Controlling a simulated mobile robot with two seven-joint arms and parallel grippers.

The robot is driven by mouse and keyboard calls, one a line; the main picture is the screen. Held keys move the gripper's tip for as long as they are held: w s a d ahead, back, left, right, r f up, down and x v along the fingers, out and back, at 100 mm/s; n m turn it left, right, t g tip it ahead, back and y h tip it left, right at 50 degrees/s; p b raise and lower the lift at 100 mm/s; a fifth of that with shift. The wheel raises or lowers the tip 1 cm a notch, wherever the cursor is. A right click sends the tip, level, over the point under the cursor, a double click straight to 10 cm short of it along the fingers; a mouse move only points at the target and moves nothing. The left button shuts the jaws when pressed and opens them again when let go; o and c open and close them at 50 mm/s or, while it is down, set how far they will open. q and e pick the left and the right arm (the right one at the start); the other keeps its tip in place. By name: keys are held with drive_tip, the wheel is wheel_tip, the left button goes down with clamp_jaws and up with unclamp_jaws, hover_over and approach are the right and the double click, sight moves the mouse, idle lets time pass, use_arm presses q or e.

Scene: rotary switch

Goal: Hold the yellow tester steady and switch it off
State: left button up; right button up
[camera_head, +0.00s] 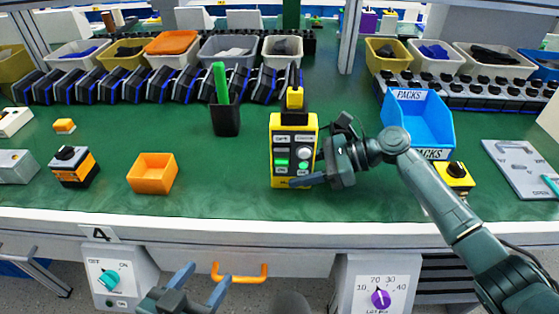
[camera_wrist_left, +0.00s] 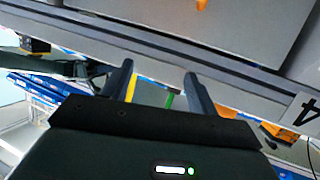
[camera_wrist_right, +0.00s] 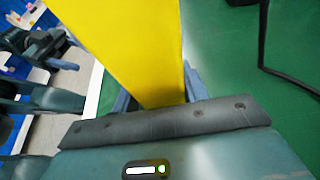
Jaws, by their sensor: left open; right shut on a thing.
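The yellow tester (camera_head: 293,122) stands upright on the green bench top in the head view. My right gripper (camera_head: 318,176) is shut on the tester's body from the right side. In the right wrist view the yellow body (camera_wrist_right: 130,45) fills the space between the fingers. My left gripper (camera_head: 196,284) is open and empty, low in front of the bench edge; its spread fingers show in the left wrist view (camera_wrist_left: 158,85).
A black holder (camera_head: 226,120) with a green item and an orange bin (camera_head: 152,174) stand left of the tester. A blue bin (camera_head: 420,118) and a yellow button box (camera_head: 456,177) are at right. Knob boxes (camera_head: 107,278) hang below the bench edge.

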use_arm(q)
drive_tip(key=w+r+m+h, duration=0.1)
drive_tip(key=m, duration=0.2)
drive_tip(key=w+d+r+m+t+h, duration=0.1)
drive_tip(key=r+m, duration=0.1)
drive_tip(key=m, duration=0.1)
drive_tip(key=w+d+r+m+h, duration=0.1)
drive_tip(key=r+m, duration=0.1)
drive_tip(key=shift+w+r+m, duration=0.1)
drive_tip(key=shift+m, duration=0.3)
drive_tip(key=c, duration=0.5)
drive_tip(key=r+m+h, duration=0.1)
drive_tip(key=r+m, duration=0.1)
drive_tip(key=m, duration=0.2)
drive_tip(key=d+r+m+h, duration=0.1)
drive_tip(key=m+h, duration=0.1)
drive_tip(key=m, duration=0.3)
drive_tip(key=w+d+r+m+h, duration=0.1)
drive_tip(key=r+m+h, duration=0.1)
drive_tip(key=m, duration=0.3)
drive_tip(key=shift+d+r, duration=0.1)
drive_tip(key=shift+r, duration=0.2)
drive_tip(key=c, duration=0.6)
drive_tip(key=m, duration=0.1)
drive_tip(key=r+m+g+h, duration=0.1)
drive_tip(key=shift+d+m, duration=0.2)
drive_tip(key=shift+m, duration=0.2)
clamp_jaws()
drive_tip(key=shift+f, duration=0.1)
